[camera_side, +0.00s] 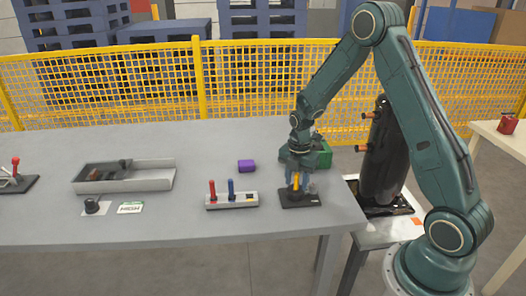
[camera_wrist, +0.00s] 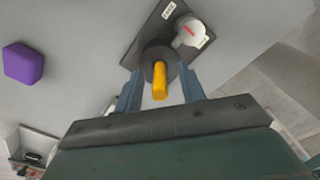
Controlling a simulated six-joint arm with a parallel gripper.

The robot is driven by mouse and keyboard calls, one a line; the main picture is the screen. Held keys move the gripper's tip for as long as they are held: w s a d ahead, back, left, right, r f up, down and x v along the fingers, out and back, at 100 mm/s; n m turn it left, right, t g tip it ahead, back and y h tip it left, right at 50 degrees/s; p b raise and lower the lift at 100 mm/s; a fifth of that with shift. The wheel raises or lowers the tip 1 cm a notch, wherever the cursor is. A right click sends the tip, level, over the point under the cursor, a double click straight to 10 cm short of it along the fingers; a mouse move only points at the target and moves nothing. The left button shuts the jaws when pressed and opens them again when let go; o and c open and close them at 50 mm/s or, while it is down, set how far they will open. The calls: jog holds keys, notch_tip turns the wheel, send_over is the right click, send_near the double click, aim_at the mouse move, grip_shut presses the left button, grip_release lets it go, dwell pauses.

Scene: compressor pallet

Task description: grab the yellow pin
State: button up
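The yellow pin (camera_wrist: 160,82) stands up from a round dark socket on a black base plate (camera_wrist: 150,32) in the wrist view. In the side view the yellow pin (camera_side: 296,181) shows small above the black base plate (camera_side: 300,202) near the table's right end. My gripper (camera_wrist: 162,92) is open, with one finger on each side of the pin and a visible gap to both. In the side view my gripper (camera_side: 297,179) points down over the plate. A white round part (camera_wrist: 190,32) sits on the same plate beside the pin. Fingertip depth relative to the pin is hard to tell.
A purple block (camera_side: 246,166) lies left of my gripper. A grey holder (camera_side: 231,202) with a red and a blue pin stands left of the plate. A grey tray (camera_side: 125,177) lies farther left.

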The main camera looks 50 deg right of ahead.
grip_shut()
jog(key=shift+r, duration=0.15)
notch_tip(320, 180, up, 20)
dwell(0.8)
dwell(0.4)
